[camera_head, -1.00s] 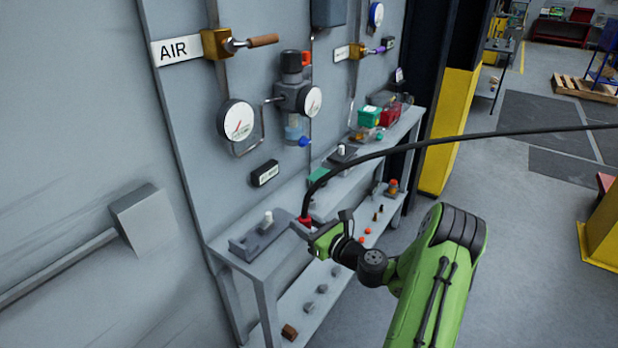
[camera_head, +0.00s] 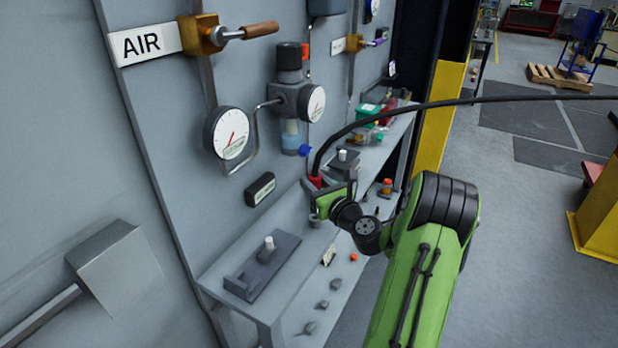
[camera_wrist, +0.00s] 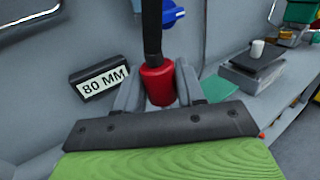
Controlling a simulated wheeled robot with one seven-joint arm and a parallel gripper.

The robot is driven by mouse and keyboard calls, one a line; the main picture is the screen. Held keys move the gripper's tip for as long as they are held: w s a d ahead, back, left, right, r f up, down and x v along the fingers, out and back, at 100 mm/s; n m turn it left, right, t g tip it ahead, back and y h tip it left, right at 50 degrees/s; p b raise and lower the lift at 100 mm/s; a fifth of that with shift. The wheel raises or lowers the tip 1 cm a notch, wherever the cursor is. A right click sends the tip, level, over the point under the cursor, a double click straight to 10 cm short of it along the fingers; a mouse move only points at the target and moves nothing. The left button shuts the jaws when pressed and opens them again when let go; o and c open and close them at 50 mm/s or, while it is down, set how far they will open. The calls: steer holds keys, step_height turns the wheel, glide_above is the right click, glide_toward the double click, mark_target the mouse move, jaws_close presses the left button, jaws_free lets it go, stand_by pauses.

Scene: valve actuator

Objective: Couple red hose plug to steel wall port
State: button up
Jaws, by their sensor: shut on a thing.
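The red hose plug (camera_head: 314,182) is at the end of a black hose, beside the panel and above the bench. My gripper (camera_head: 328,200) is shut on it. In the wrist view, the red plug (camera_wrist: 157,82) sits between the two grey fingers of my gripper (camera_wrist: 159,88), with the black hose rising from its top. The plug's lower end is hidden there by the gripper body. A small grey cylindrical part shows under the gripper in the head view. I cannot make out the steel wall port for certain in either view.
The black "80 MM" block (camera_wrist: 100,82) is on the panel left of the plug. A gauge (camera_head: 228,133), a filter unit (camera_head: 290,100) and a blue knob (camera_head: 305,150) stick out nearby. A grey fixture (camera_head: 262,268) lies on the bench (camera_head: 225,262). The black hose (camera_head: 430,104) runs off right.

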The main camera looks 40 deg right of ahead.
steer(key=shift+s+r, duration=0.2)
steer(key=shift+s, duration=0.15)
steer(key=shift+w+f, duration=0.15)
steer(key=shift+f, duration=0.1)
step_height(320, 180, down, 6)
steer(key=b, duration=0.4)
steer(key=shift+r, duration=0.25)
steer(key=shift+r+p, duration=0.15)
steer(key=shift+p, duration=0.45)
stand_by(0.7)
steer(key=shift+f+b, duration=1.15)
steer(key=shift+f, duration=0.55)
steer(key=o, duration=1.2)
